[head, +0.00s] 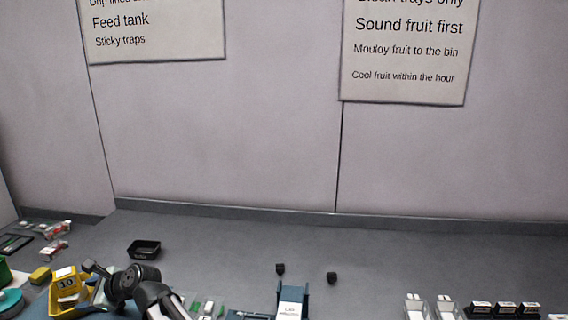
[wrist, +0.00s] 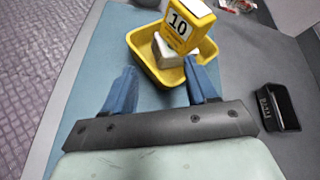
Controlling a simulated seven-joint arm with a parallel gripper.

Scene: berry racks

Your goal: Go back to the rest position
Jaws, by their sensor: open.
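My gripper (wrist: 160,68) shows in the wrist view with its two blue fingers apart and nothing between them. Just beyond the fingertips is a yellow tray (wrist: 143,62). It holds a yellow box marked 10 (wrist: 188,22) and a white item (wrist: 168,52) partly hidden by the box. I cannot tell whether a fingertip touches the tray's rim. In the head view my arm is at the lower left, beside the yellow tray (head: 60,309); its fingers are not clear there.
A black bin (wrist: 278,106) stands to the right of the tray in the wrist view and behind my arm in the head view (head: 144,249). Two small dark blocks (head: 280,269) (head: 331,278) are mid-table. The back of the table is largely clear.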

